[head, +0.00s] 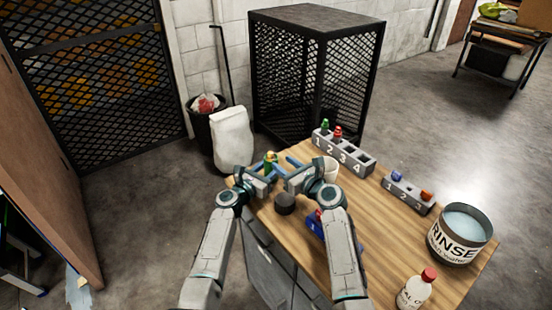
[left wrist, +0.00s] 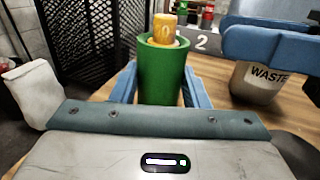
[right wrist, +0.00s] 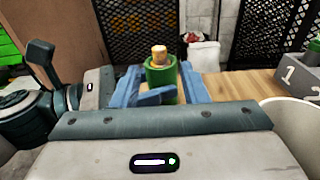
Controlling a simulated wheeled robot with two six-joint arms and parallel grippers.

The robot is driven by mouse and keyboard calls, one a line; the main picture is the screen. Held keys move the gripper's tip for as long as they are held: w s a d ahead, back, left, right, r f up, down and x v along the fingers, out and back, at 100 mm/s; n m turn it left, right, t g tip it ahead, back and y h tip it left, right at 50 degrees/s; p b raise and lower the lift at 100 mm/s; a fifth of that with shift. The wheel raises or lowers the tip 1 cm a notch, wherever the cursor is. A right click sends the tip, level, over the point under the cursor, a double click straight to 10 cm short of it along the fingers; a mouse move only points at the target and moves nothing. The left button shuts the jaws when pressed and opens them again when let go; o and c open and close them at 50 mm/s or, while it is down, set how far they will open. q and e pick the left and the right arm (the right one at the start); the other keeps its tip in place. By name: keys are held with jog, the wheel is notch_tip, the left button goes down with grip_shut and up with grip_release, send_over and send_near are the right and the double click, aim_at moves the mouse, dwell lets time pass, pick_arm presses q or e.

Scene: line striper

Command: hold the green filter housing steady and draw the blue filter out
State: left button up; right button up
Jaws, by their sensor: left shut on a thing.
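The green filter housing (head: 270,168) stands upright near the table's far left edge. My left gripper (head: 264,170) is shut around its sides, and the left wrist view shows the housing (left wrist: 160,75) between both blue fingers. A yellow-orange filter (left wrist: 163,28) sticks up out of the housing's open top; it looks yellow-orange, not blue, and its lower part is hidden inside. My right gripper (head: 303,161) is open and empty, to the right of the housing, its fingers pointing towards it. A blue filter (head: 397,176) sits in the small numbered rack (head: 410,198).
A rack numbered 1 to 4 (head: 342,153) holds a green and a red piece at the back. The white waste cup (left wrist: 258,85) stands close to my right gripper. A dark round piece (head: 285,203), the rinse pot (head: 460,238) and a red-capped bottle (head: 416,290) are also on the table.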

aim_at(273, 156)
jog(key=shift+x, duration=2.8)
grip_shut()
